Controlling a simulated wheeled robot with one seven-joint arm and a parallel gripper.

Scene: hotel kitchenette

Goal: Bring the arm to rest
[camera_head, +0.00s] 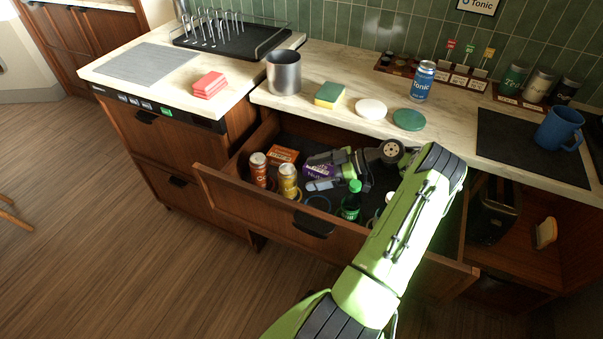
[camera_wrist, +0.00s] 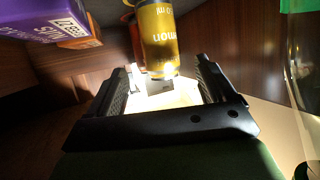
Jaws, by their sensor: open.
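My gripper (camera_head: 314,184) is low inside the open drawer (camera_head: 280,217), pointing left in the head view. In the wrist view its two fingers (camera_wrist: 165,78) stand apart with nothing held between them. A yellow can (camera_head: 288,180) stands just ahead of the fingertips; it also shows in the wrist view (camera_wrist: 158,40). A purple box (camera_head: 320,171) lies close beside the gripper, at the upper left in the wrist view (camera_wrist: 35,18). A green bottle (camera_head: 351,202) stands on the near side of my gripper. My forearm reaches over the drawer's right part and hides some of it.
An orange-red can (camera_head: 259,170) and an orange box (camera_head: 284,154) are also in the drawer. The drawer's front panel and the counter (camera_head: 340,119) edge bound my arm. A metal cup (camera_head: 284,72), sponge (camera_head: 330,95), blue can (camera_head: 422,82) and blue mug (camera_head: 559,129) stand on the counter.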

